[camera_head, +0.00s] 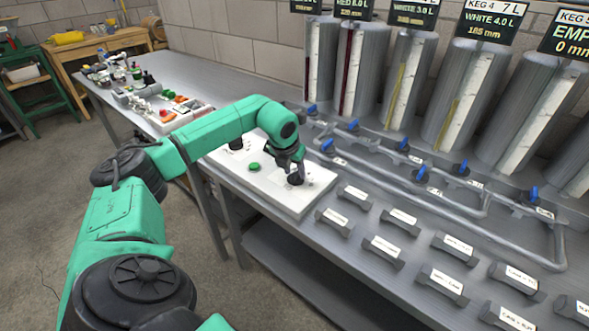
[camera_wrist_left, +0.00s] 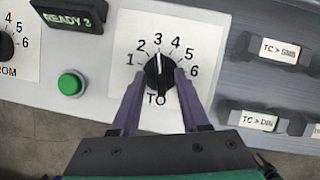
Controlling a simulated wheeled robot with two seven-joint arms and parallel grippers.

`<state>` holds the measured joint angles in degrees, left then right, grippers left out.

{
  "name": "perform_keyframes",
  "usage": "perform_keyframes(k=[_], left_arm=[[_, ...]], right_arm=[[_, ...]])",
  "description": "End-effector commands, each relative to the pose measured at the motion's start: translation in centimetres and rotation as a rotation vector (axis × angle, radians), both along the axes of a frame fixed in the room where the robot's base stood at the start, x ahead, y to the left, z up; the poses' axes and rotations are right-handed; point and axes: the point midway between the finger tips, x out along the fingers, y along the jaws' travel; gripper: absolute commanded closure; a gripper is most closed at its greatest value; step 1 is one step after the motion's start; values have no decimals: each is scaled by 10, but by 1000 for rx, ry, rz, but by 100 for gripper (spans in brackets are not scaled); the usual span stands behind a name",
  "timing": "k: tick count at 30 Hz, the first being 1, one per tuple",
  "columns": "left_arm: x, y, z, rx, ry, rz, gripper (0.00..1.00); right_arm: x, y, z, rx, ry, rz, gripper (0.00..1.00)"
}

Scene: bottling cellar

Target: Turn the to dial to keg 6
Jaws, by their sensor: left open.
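The TO dial is a round black knob (camera_wrist_left: 160,77) with a white pointer line, on a white plate numbered 1 to 6. In the left wrist view the line points up, close to 3. In the head view the dial (camera_head: 296,180) sits near the right end of the white panel (camera_head: 318,187). My left gripper (camera_wrist_left: 160,76) is open, with one finger on each side of the knob. I cannot tell whether the fingers touch it. The left gripper (camera_head: 291,165) also shows in the head view, over the dial. My right gripper is not in view.
A FROM dial (camera_wrist_left: 5,45), a green button (camera_wrist_left: 70,84) and a READY 3 display (camera_wrist_left: 72,14) lie left of the TO dial. Several labelled blocks (camera_head: 382,251) stand right of the panel. Pipes with blue-handled valves (camera_head: 421,174) and tall kegs (camera_head: 405,75) stand behind.

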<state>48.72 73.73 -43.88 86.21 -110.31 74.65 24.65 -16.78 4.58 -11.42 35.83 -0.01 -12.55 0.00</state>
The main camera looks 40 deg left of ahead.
Motion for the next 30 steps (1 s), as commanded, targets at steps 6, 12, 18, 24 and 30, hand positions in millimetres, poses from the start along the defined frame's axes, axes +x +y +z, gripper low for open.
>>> perform_keyframes(k=[6,12,18,24,30], left_arm=[[0,0,-1,0,0,0,55],[0,0,-1,0,0,0,100],[0,0,-1,0,-1,-4,100],[0,1,-1,0,-1,-46,100],[0,2,-1,0,-1,-153,100]], right_arm=[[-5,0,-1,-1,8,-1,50],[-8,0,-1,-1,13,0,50],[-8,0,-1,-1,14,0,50],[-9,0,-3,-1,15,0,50],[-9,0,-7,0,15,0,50]])
